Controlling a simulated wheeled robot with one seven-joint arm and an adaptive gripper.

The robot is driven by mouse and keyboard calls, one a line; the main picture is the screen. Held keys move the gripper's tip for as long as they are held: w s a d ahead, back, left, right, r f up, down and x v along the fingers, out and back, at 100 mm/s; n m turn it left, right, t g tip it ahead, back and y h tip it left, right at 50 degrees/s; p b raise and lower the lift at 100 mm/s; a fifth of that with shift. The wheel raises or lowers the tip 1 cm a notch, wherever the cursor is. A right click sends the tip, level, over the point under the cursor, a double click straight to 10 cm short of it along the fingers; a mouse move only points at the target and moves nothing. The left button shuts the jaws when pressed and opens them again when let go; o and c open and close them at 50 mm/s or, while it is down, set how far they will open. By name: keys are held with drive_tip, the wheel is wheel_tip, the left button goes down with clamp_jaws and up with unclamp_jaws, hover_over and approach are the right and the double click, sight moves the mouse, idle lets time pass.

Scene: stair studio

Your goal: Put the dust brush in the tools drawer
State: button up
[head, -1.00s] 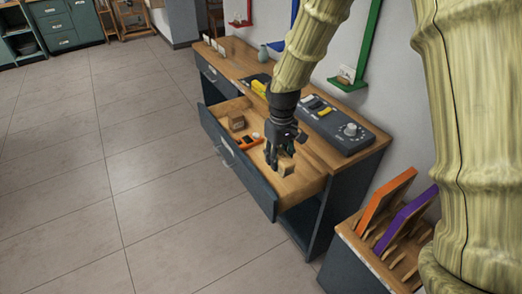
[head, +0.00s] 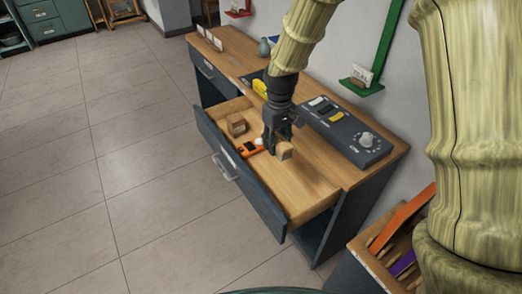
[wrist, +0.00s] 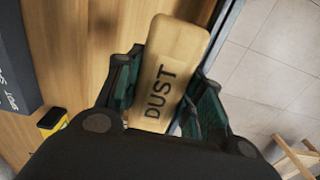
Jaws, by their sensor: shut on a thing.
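The dust brush (head: 285,151) shows as a pale wooden block. In the wrist view its wooden body (wrist: 168,70), marked DUST, sits between my two fingers; any bristles are hidden. My gripper (head: 274,141) is shut on it. The open drawer (head: 305,189) is pulled out from the workbench, with a wooden floor and dark front. My gripper and the brush are over the drawer's middle; I cannot tell whether the brush touches its floor.
In the drawer, left of my gripper, lie a small wooden block (head: 237,125) and an orange device (head: 251,149). The drawer's near right part is bare. A dark control box (head: 345,132) stands on the benchtop. An orange panel (head: 402,218) stands in a rack at lower right.

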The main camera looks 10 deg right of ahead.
drive_tip(key=shift+w+d+f+b, duration=0.15)
drive_tip(key=shift+w+f+b, duration=0.15)
drive_tip(key=shift+f, duration=0.15)
drive_tip(key=shift+w+d+f+b, duration=0.1)
drive_tip(key=shift+w+f+b, duration=0.15)
drive_tip(key=shift+f, duration=0.2)
drive_tip(key=shift+s+a+f+b, duration=0.25)
drive_tip(key=shift+s+b, duration=0.25)
drive_tip(key=shift+b, duration=0.2)
drive_tip(key=shift+s+a+f+b, duration=0.1)
drive_tip(key=shift+f+b, duration=0.1)
drive_tip(key=shift+b, duration=0.1)
drive_tip(key=b, duration=0.7)
hover_over(274, 186)
wheel_tip(274, 186, down, 8)
drive_tip(key=shift+r, duration=0.25)
wheel_tip(274, 186, down, 10)
drive_tip(key=shift+a+r, duration=0.1)
drive_tip(key=shift+c, duration=0.3)
drive_tip(key=o, duration=1)
drive_tip(key=shift+c, duration=0.2)
wheel_tip(274, 186, up, 12)
